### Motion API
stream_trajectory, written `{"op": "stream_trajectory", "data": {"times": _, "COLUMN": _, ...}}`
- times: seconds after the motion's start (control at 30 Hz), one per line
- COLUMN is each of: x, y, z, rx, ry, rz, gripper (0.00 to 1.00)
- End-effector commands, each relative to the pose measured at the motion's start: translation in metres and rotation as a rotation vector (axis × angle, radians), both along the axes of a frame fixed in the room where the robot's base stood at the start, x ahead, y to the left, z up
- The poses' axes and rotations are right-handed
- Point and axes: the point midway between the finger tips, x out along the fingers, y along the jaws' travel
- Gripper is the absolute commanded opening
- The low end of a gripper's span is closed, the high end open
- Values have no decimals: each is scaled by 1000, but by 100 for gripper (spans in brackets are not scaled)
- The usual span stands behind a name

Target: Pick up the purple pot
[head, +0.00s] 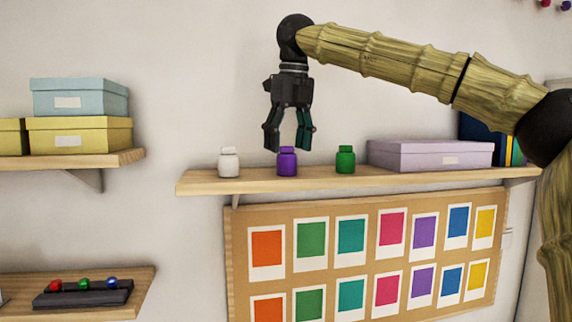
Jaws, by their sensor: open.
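The purple pot (287,163) is a small jar with a lid. It stands upright on the wooden wall shelf (330,184), between a white pot (229,162) and a green pot (345,160). My gripper (287,150) is open and points down. In the head view its fingertips appear level with the purple pot's lid, one on each side. I cannot tell from this one view how far the gripper is in front of or over the pot. Nothing shows between the fingers apart from the wall and the lid.
A lilac box (430,154) and upright books stand on the same shelf to the right. Blue (80,98) and yellow boxes sit on a shelf at left. A dark tray (83,297) with coloured beads lies on a lower shelf. A board (280,208) of colour cards hangs below.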

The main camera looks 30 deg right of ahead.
Motion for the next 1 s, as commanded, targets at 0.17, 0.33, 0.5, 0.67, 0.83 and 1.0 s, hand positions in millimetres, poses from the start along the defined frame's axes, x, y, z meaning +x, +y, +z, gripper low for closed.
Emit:
{"op": "stream_trajectory", "data": {"times": 0.17, "x": 1, "y": 3, "z": -16, "rx": 0, "ry": 3, "rz": 3, "gripper": 63}}
{"op": "stream_trajectory", "data": {"times": 0.33, "x": 4, "y": 3, "z": -35, "rx": 0, "ry": 2, "rz": 2, "gripper": 63}}
{"op": "stream_trajectory", "data": {"times": 0.5, "x": 4, "y": 3, "z": -41, "rx": 0, "ry": 0, "rz": 2, "gripper": 63}}
{"op": "stream_trajectory", "data": {"times": 0.67, "x": 4, "y": 3, "z": -41, "rx": 0, "ry": 0, "rz": 1, "gripper": 63}}
{"op": "stream_trajectory", "data": {"times": 0.83, "x": 4, "y": 3, "z": -41, "rx": 0, "ry": 0, "rz": 2, "gripper": 32}}
{"op": "stream_trajectory", "data": {"times": 1.0, "x": 4, "y": 3, "z": -41, "rx": 0, "ry": 0, "rz": 2, "gripper": 13}}
